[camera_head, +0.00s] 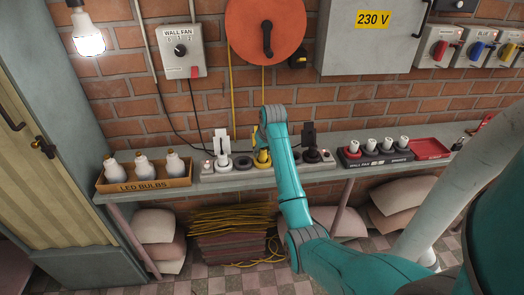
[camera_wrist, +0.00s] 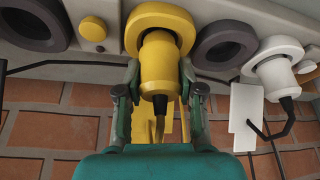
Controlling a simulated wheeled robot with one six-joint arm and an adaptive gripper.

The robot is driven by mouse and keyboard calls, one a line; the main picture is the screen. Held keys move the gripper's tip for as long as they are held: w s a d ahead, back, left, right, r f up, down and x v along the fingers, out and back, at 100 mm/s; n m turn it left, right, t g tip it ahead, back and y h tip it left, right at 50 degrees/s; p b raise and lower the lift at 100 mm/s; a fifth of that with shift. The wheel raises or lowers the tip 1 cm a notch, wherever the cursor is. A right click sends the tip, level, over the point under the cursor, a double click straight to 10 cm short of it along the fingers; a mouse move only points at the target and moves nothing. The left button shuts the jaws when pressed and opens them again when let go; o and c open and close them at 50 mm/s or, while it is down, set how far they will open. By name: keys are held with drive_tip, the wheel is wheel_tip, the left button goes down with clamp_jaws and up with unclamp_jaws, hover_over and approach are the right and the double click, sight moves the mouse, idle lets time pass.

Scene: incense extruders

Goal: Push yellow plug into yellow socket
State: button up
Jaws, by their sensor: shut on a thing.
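The yellow plug (camera_wrist: 158,62) is between the two fingers of my gripper (camera_wrist: 160,85) in the wrist view, with its black cable end toward me. Its far end meets the ring of the yellow socket (camera_wrist: 178,20) and lines up with it; how deep it sits I cannot tell. In the head view the yellow socket (camera_head: 262,163) is on the grey strip on the shelf, and my arm partly covers the plug and gripper there.
Dark round sockets (camera_wrist: 225,45) flank the yellow one. A white plug (camera_wrist: 273,72) with a tag stands close on one side. A box of LED bulbs (camera_head: 145,184) is at left on the shelf; a dark tray of plugs (camera_head: 376,160) and a red tray (camera_head: 428,150) are at right.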

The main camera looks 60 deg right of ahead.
drive_tip(key=shift+f, duration=0.5)
drive_tip(key=o, duration=1.2)
drive_tip(key=shift+o, duration=0.2)
drive_tip(key=shift+r, duration=0.15)
drive_tip(key=v, duration=1.1)
drive_tip(key=shift+r, duration=0.35)
drive_tip(key=shift+s+a, duration=0.1)
drive_tip(key=shift+a, duration=0.05)
